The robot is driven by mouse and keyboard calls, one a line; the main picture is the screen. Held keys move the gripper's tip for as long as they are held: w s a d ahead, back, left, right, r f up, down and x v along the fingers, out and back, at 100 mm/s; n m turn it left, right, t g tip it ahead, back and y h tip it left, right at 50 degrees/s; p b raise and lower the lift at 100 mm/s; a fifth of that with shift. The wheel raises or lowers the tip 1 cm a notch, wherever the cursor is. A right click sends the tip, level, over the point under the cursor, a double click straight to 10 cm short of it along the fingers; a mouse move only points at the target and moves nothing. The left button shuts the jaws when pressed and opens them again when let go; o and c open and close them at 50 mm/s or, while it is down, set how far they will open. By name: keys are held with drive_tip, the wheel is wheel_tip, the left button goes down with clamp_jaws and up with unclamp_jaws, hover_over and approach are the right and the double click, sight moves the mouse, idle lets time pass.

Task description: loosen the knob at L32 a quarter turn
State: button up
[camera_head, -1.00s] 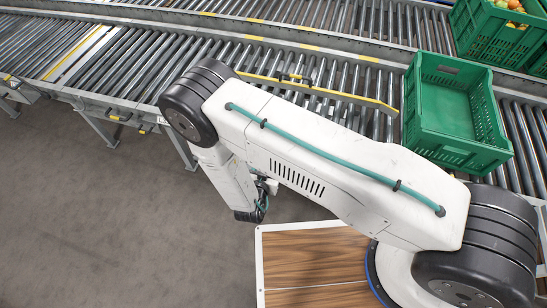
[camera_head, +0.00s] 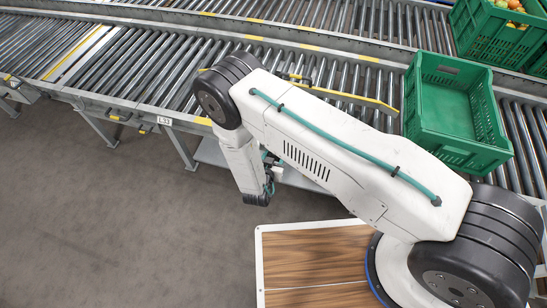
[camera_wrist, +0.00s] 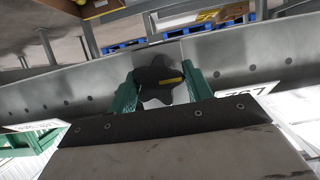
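A dark lobed knob (camera_wrist: 160,86) with a yellow mark is in the upper middle of the wrist view, in front of the grey metal rail (camera_wrist: 235,62). The yellow mark lies nearly level, toward the knob's right side. My gripper (camera_wrist: 161,84) has its two green fingers apart, one on each side of the knob in this view. I cannot tell whether they touch it. A white label (camera_wrist: 245,91) right of the knob appears upside down and seems to read L32. In the head view my arm hides the knob and fingertips.
The roller conveyor (camera_head: 150,70) runs across the back, with a small label (camera_head: 165,121) on its near side. An empty green crate (camera_head: 408,110) stands on it at right. A wood-topped surface (camera_head: 310,262) lies below my arm. The floor at left is clear.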

idle(0.3)
drive_tip(key=n+h, duration=0.2)
drive_tip(key=n, duration=0.1)
drive_tip(key=shift+g, duration=0.3)
drive_tip(key=n+h, duration=0.2)
drive_tip(key=n, duration=0.1)
drive_tip(key=shift+f+n, duration=0.15)
drive_tip(key=shift+n, duration=0.15)
drive_tip(key=n+h, duration=0.2)
drive_tip(key=n, duration=0.1)
drive_tip(key=shift+f+n+t+h, duration=0.1)
drive_tip(key=shift+n+t+h, duration=0.5)
drive_tip(key=shift+n, duration=1.2)
drive_tip(key=o, duration=1)
